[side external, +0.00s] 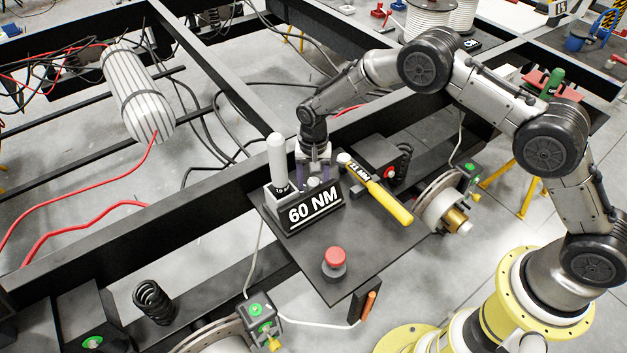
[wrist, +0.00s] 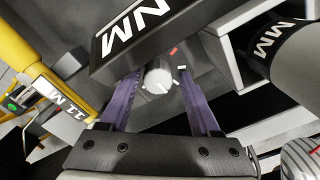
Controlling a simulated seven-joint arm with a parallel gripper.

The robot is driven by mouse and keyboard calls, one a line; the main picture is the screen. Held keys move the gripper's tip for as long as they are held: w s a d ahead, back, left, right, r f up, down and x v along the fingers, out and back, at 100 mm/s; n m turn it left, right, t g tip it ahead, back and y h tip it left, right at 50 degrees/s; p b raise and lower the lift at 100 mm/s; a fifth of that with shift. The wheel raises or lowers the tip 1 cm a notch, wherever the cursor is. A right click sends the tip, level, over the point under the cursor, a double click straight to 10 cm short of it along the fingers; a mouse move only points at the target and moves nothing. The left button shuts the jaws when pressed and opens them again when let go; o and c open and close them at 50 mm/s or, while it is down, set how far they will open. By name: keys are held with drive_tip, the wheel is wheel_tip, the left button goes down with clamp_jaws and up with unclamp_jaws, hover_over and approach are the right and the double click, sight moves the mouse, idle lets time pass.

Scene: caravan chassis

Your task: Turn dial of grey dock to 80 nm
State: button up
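The grey dock (side external: 272,205) stands on the dark work tray, with a black sign reading "60 NM" (side external: 315,207) on its front. Its dial (wrist: 158,77) is a round whitish knob, seen from above in the wrist view; small red and white marks lie beside it. The dial also shows small behind the sign in the side view (side external: 313,182). A tool with a light grey handle (side external: 277,158) stands upright in the dock. My gripper (wrist: 157,76) points down with its purple fingers on either side of the dial. It looks open, with narrow gaps between fingers and dial.
A yellow-handled tool labelled "11 MM" (side external: 380,192) lies close to the right of my gripper. A red button (side external: 334,260) is on the tray (side external: 375,250) in front. A dark box with a red button (side external: 390,172) stands behind. A chassis beam runs behind the tray.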

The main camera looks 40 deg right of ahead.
drive_tip(key=shift+s+d+f, duration=0.1)
drive_tip(key=shift+s+f, duration=0.1)
drive_tip(key=shift+s, duration=0.05)
drive_tip(key=shift+n, duration=0.8)
drive_tip(key=n, duration=1)
drive_tip(key=shift+w, duration=0.1)
wheel_tip(320, 180, up, 14)
wheel_tip(320, 180, up, 7)
drive_tip(key=t, duration=0.1)
hover_over(314, 181)
drive_tip(key=d, duration=0.2)
drive_tip(key=s+d+r+t, duration=0.1)
drive_tip(key=s+d+r, duration=0.1)
drive_tip(key=r, duration=0.4)
drive_tip(key=s+d+r+t, duration=0.1)
drive_tip(key=s+d+r, duration=0.1)
drive_tip(key=r, duration=0.4)
drive_tip(key=shift+s+r+m, duration=0.15)
drive_tip(key=shift+s+m, duration=0.05)
drive_tip(key=shift+m, duration=0.2)
